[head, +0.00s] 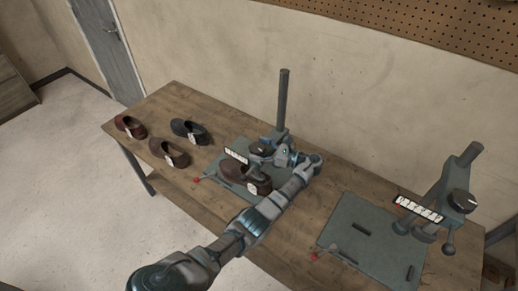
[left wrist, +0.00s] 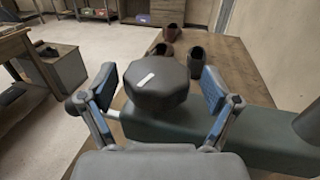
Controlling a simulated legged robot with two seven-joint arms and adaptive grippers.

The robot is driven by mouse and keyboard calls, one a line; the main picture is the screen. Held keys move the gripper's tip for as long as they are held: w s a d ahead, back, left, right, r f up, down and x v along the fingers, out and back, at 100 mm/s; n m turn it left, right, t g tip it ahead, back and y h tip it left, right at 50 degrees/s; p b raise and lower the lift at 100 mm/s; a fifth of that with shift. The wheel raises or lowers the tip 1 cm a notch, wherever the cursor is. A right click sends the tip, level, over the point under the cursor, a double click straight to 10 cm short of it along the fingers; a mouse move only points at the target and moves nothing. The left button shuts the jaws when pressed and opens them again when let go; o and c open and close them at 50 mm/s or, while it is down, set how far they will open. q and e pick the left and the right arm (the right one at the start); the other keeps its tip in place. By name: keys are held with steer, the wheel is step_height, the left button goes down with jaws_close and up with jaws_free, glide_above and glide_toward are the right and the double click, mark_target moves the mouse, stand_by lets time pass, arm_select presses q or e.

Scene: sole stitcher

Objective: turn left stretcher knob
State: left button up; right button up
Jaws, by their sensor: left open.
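The left stretcher knob (left wrist: 158,90) is a dark, many-sided knob with a white mark on its face. In the left wrist view it sits between the two fingers of my left gripper (left wrist: 160,82), which is open, with a gap visible on each side. In the head view my left gripper (head: 264,151) is at the knob on the left stretcher, and the arm partly hides that spot. The left stretcher (head: 283,100) has a dark post, a grey-green base and a brown shoe (head: 247,178) under its head. My right gripper does not show.
A second stretcher (head: 365,240) with its own knob (head: 463,200) stands at the right of the wooden table (head: 165,100). Several loose shoes, including a reddish one (head: 130,127), lie at the left end. A pegboard (head: 420,30) hangs on the back wall.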

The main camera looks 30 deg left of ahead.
arm_select(q)
steer(key=w+d, duration=0.1)
steer(key=d, duration=0.6)
steer(key=shift+w+d, duration=0.25)
steer(key=shift+d, duration=0.05)
steer(key=shift+f, duration=0.15)
stand_by(0.4)
